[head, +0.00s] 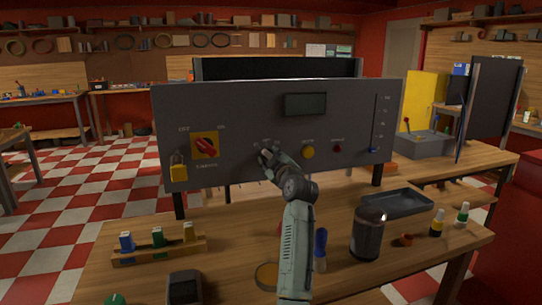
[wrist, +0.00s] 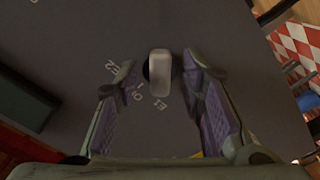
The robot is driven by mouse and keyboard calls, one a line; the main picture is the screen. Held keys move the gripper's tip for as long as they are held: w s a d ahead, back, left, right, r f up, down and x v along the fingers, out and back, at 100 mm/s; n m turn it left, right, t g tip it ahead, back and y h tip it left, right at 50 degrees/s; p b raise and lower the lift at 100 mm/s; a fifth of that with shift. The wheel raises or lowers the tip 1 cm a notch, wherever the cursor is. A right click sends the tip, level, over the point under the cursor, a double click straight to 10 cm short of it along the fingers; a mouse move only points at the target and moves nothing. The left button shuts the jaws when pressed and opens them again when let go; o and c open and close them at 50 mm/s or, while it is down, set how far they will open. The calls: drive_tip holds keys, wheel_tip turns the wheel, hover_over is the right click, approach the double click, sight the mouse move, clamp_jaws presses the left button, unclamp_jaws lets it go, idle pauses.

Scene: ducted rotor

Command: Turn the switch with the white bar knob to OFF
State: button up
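The white bar knob (wrist: 159,72) shows in the wrist view on the face of the grey panel (head: 230,110). Its bar lies along the picture's vertical there, on a dark round base. Small white markings sit beside it; I cannot read them surely. My gripper (head: 265,157) is at the panel's lower middle in the head view and hides most of the knob. In the wrist view its fingers (wrist: 159,62) stand on either side of the knob, with a gap on each side. The gripper is open.
Left on the panel are a red rotary switch (head: 205,147) on a yellow plate and a yellow padlock (head: 178,168). A yellow button (head: 308,152), a small red one (head: 337,148) and a slider (head: 373,150) are to the right. A dark can (head: 367,235) stands on the bench.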

drive_tip(key=shift+c, duration=0.4)
clamp_jaws()
